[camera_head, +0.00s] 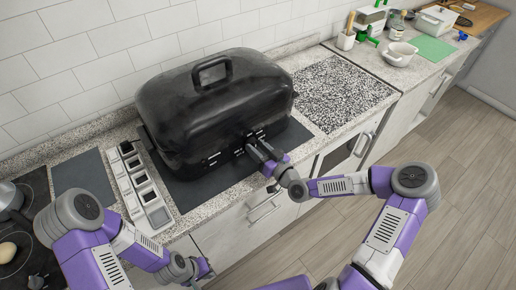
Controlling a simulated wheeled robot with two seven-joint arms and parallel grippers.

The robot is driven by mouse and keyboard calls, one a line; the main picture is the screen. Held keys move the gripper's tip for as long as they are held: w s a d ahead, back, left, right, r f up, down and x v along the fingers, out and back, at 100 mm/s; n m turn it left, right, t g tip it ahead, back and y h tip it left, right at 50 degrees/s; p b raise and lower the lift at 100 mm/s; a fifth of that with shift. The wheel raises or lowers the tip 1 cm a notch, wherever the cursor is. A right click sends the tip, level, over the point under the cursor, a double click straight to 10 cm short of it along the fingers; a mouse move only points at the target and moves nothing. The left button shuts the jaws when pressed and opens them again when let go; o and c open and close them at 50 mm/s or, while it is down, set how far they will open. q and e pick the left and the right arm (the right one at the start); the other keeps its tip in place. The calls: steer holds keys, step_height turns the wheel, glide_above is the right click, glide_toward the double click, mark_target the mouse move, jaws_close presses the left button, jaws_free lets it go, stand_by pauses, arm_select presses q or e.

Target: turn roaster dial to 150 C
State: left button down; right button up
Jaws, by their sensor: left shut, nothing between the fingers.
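The black roaster (213,103), with a domed lid and a top handle, stands on a dark mat on the counter. Its front panel (212,159) carries small white markings, too small to read. My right gripper (258,147) is at the right part of this panel, close to or touching it. Its fingers cover that part, so the dial and its setting cannot be made out. Whether the fingers are closed on anything cannot be told. My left gripper (205,268) is low in front of the counter, shut and empty, away from the roaster.
A stove with a pot (8,198) is at the far left. A speckled mat (340,92) lies right of the roaster. A white bowl (399,54) and green board (433,48) are farther right.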

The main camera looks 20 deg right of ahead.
steer(key=c, duration=0.5)
steer(key=shift+m, duration=0.3)
